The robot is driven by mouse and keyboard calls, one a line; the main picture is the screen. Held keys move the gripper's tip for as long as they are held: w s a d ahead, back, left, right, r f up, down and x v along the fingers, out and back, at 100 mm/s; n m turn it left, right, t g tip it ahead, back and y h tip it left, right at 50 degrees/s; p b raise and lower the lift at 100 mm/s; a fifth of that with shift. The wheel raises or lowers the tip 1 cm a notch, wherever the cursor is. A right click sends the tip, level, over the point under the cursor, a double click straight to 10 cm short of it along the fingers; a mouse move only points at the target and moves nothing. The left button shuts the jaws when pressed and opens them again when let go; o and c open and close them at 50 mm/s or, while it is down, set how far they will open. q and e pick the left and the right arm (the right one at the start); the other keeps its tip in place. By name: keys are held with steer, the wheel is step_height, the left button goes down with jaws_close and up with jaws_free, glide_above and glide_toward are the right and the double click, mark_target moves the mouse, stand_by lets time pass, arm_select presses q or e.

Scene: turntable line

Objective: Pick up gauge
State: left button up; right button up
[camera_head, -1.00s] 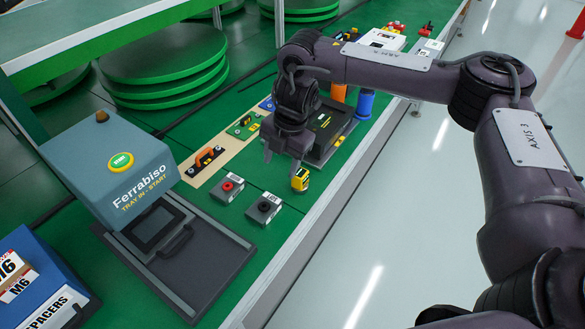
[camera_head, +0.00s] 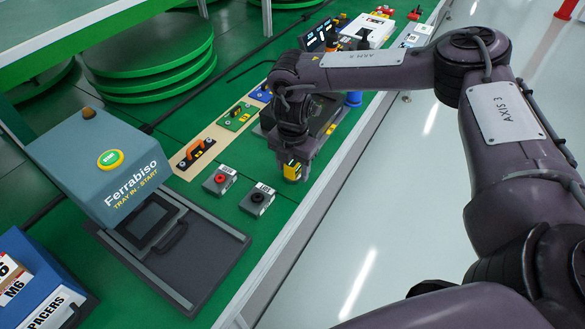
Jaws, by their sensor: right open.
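A small yellow-and-black block (camera_head: 292,173), which I take to be the gauge, stands on the green bench top near its front edge. My right gripper (camera_head: 291,160) points down right at it, with the fingers at its upper part. The jaws are open. Part of the block is hidden by the fingers, and I cannot tell whether they touch it. My left gripper is out of view.
Two grey blocks, one with a red knob (camera_head: 221,180) and one with a black knob (camera_head: 258,199), stand left of the gripper. The Ferrabiso tray station (camera_head: 100,165) is farther left. A dark plate (camera_head: 328,118) lies behind the gripper.

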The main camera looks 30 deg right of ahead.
jaws_close()
steer(key=shift+r, duration=0.2)
stand_by(0.3)
